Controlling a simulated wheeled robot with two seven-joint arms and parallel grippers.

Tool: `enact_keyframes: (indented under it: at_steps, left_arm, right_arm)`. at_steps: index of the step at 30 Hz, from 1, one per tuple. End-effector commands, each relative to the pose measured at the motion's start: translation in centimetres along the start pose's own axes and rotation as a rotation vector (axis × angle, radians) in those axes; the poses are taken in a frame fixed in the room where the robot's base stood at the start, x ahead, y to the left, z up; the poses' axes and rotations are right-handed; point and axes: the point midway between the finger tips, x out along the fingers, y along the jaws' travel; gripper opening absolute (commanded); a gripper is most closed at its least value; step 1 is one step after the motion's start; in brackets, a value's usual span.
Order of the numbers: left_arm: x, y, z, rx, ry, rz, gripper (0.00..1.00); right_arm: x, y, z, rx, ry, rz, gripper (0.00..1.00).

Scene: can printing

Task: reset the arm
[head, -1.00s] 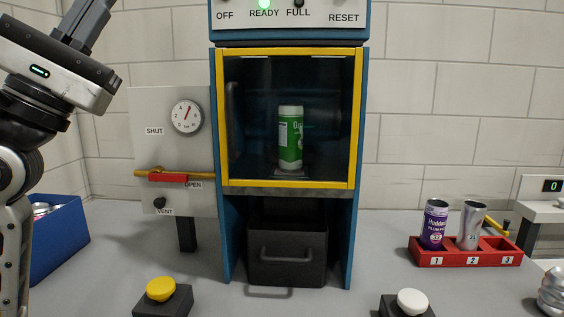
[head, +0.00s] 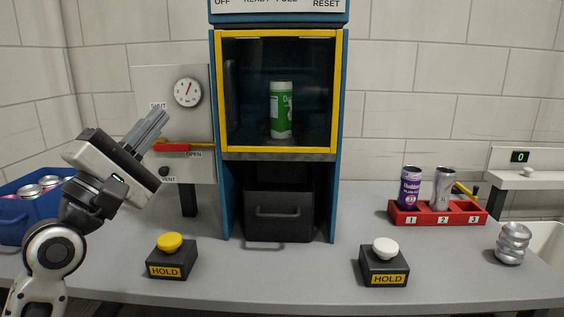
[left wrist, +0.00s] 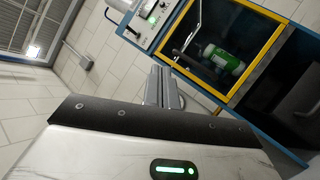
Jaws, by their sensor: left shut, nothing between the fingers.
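My left gripper (head: 150,130) is in the left of the head view, raised above the table in front of the valve panel. Its fingers are closed together with nothing between them and point up to the right. In the left wrist view the fingers (left wrist: 163,87) show side by side. My right gripper is in neither view. A green and white can (head: 281,110) stands upright inside the machine's yellow-framed window (head: 222,95). The can also shows in the left wrist view (left wrist: 224,60).
A valve panel (head: 145,90) with a gauge and red-handled lever stands behind my left gripper. Two HOLD buttons, yellow (head: 170,243) and white (head: 385,248), sit in front. A red rack (head: 405,218) holds two cans. A blue bin (head: 15,225) with cans is at left. Crushed can (head: 512,243) at right.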

Motion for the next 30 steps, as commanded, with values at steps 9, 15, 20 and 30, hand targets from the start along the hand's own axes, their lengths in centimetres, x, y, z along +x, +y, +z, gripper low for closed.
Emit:
enact_keyframes:
  at_steps: [9, 15, 20, 30]
  left_arm:
    - [-13.0, -19.8, -0.7, 0.607, 0.06, -0.526, 0.0]
    - [-25.2, -28.7, 2.2, 0.987, -0.129, -0.881, 0.0]
    - [-34.5, -32.4, 5.6, 1.226, -0.377, -1.094, 0.0]
    - [-42.3, -33.8, 9.2, 1.409, -0.664, -1.226, 0.0]
  right_arm:
    - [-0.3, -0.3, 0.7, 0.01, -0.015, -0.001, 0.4]
    - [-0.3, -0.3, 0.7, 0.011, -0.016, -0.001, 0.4]
    - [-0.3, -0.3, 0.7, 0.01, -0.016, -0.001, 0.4]
    - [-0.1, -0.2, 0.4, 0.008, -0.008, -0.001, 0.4]
